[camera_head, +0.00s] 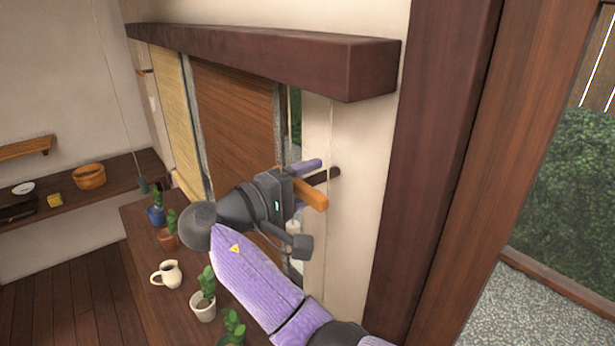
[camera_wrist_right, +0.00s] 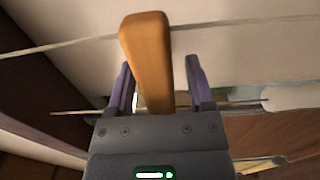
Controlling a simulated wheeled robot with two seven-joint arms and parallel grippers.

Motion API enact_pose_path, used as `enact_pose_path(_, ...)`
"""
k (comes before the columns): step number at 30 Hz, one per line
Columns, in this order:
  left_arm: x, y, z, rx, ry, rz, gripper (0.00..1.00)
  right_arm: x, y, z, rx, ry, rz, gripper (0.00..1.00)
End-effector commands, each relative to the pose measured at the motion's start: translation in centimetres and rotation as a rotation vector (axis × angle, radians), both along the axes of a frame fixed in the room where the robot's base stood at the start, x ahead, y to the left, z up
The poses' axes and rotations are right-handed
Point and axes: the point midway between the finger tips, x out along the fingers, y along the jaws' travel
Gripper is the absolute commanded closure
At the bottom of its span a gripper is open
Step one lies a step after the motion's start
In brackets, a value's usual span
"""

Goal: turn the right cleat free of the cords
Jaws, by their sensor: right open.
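My right gripper (camera_head: 307,176) is at the pale wall post under the dark beam, with its purple fingers apart. An orange bar (camera_head: 312,194), which looks like the right cleat, reaches out at the gripper. In the right wrist view the orange bar (camera_wrist_right: 146,55) stands between the open fingers (camera_wrist_right: 158,80), with a gap on either side. A pale cord (camera_wrist_right: 65,46) runs across behind the bar's upper part. The cleat's mount is hidden. My left gripper is out of view.
The thick beam (camera_head: 270,55) juts out above my gripper, and a dark post (camera_head: 440,180) stands to the right. Below, a wooden ledge (camera_head: 145,290) holds potted plants (camera_head: 203,300) and a cream jug (camera_head: 168,273).

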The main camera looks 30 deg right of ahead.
Motion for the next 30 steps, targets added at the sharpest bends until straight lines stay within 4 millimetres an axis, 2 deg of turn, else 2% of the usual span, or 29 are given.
enact_pose_path(3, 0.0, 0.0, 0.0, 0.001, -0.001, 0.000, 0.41, 0.0, 0.0, -0.1, 0.000, 0.000, 0.000, 0.34)
enact_pose_path(12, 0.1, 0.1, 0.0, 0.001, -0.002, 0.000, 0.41, 0.0, 0.1, -0.1, 0.001, 0.001, 0.000, 0.98)
enact_pose_path(23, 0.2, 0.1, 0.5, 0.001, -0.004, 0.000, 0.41, 0.0, 0.1, 0.0, 0.000, 0.022, 0.000, 1.00)
enact_pose_path(30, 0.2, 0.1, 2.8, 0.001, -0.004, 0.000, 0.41, 0.0, 0.1, 0.4, -0.007, 0.145, 0.000, 1.00)
